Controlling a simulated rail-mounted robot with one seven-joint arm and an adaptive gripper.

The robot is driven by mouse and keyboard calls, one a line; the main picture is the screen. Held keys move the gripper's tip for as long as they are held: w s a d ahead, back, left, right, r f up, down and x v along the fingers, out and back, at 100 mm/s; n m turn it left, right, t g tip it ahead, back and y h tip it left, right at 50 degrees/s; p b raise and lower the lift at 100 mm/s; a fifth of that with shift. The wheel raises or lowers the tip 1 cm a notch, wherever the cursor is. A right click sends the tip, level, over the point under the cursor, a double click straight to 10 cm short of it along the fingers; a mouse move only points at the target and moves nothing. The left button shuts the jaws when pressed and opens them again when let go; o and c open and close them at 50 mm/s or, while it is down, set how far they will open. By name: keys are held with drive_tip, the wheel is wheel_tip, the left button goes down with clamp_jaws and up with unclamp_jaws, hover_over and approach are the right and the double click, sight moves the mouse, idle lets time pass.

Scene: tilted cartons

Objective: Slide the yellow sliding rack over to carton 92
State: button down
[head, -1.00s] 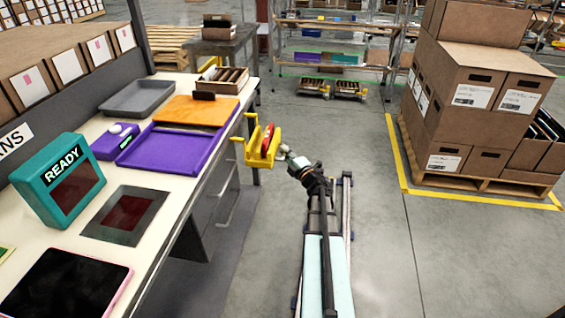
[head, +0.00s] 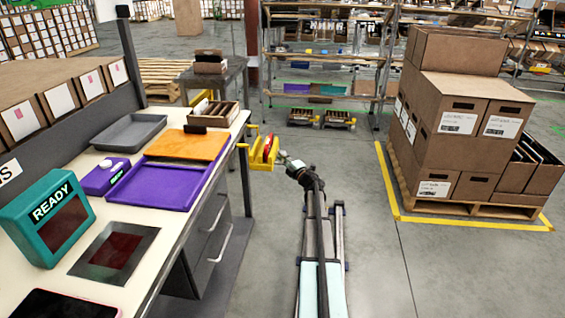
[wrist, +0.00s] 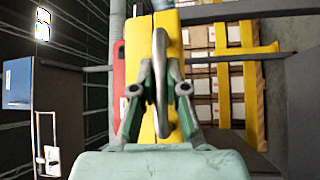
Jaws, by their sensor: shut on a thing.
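The yellow sliding rack (head: 262,153) is just off the right edge of the workbench, near its far corner, with a red piece on it. My gripper (head: 281,158) meets it from the right. In the wrist view my gripper (wrist: 158,92) is shut on a grey looped handle in front of the yellow rack (wrist: 146,60). A red strip shows beside the yellow. The exact contact is partly hidden by the fingers. I cannot read the number 92 on any carton.
The workbench (head: 135,238) carries a purple tray (head: 155,187), a grey tray (head: 130,131) and a teal READY box (head: 48,217). Stacked cartons (head: 452,122) stand on a pallet at right. The floor between is clear. Shelving (head: 325,60) stands at the back.

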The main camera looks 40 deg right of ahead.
drive_tip(key=shift+w+d+r, duration=0.15)
drive_tip(key=shift+w+d, duration=0.1)
drive_tip(key=c, duration=1.2)
unclamp_jaws()
drive_tip(key=shift+s, duration=0.15)
drive_tip(key=s, duration=0.3)
drive_tip(key=s+f, duration=0.1)
drive_tip(key=s, duration=0.3)
drive_tip(key=s+a+f, duration=0.1)
drive_tip(key=s, duration=0.3)
drive_tip(key=shift+s+a, duration=0.1)
drive_tip(key=shift+s, duration=0.15)
